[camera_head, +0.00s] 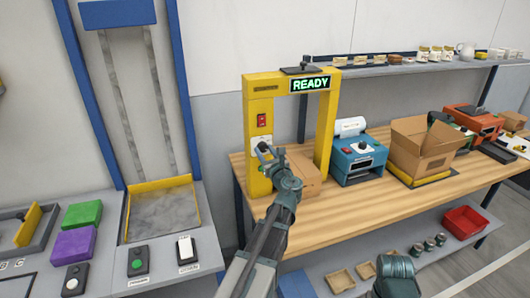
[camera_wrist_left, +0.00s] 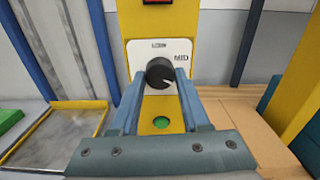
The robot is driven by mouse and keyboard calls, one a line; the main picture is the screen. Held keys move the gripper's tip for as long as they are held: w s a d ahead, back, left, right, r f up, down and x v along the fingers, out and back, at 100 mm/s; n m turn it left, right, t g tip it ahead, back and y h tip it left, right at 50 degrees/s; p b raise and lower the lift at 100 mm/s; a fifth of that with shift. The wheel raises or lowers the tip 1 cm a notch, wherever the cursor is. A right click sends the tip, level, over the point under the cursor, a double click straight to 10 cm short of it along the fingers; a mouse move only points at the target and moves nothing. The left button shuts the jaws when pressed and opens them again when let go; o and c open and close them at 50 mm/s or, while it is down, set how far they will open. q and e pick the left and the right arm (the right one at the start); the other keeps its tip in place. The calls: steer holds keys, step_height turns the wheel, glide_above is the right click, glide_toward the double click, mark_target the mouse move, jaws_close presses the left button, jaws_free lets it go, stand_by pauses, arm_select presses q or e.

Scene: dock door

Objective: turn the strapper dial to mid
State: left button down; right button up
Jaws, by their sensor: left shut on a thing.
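The strapper (camera_head: 258,105) is a yellow arch on the wooden bench, with a green READY display (camera_head: 310,84) on its top beam. Its round black dial (camera_wrist_left: 160,72) sits on a white plate (camera_wrist_left: 178,47) on the yellow post, and the word MID shows at the plate's upper right. A pale mark shows on the dial's lower right side. My left gripper (camera_head: 265,153) is at the post; in the wrist view its two blue fingers (camera_wrist_left: 160,88) are shut on the dial from either side. The dial is mostly hidden in the head view.
A red switch (camera_head: 262,121) is above the plate, and a green button (camera_wrist_left: 161,122) below the dial. A cardboard box (camera_head: 300,178) stands inside the arch. A blue machine (camera_head: 358,160) and an open carton (camera_head: 422,147) stand to the right. The bench front is clear.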

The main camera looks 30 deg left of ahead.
arm_select(q)
steer(key=n, duration=1)
steer(key=shift+n, duration=0.7)
steer(key=shift+c, duration=1.9)
jaws_free()
steer(key=v, duration=1.4)
steer(key=shift+w, duration=0.1)
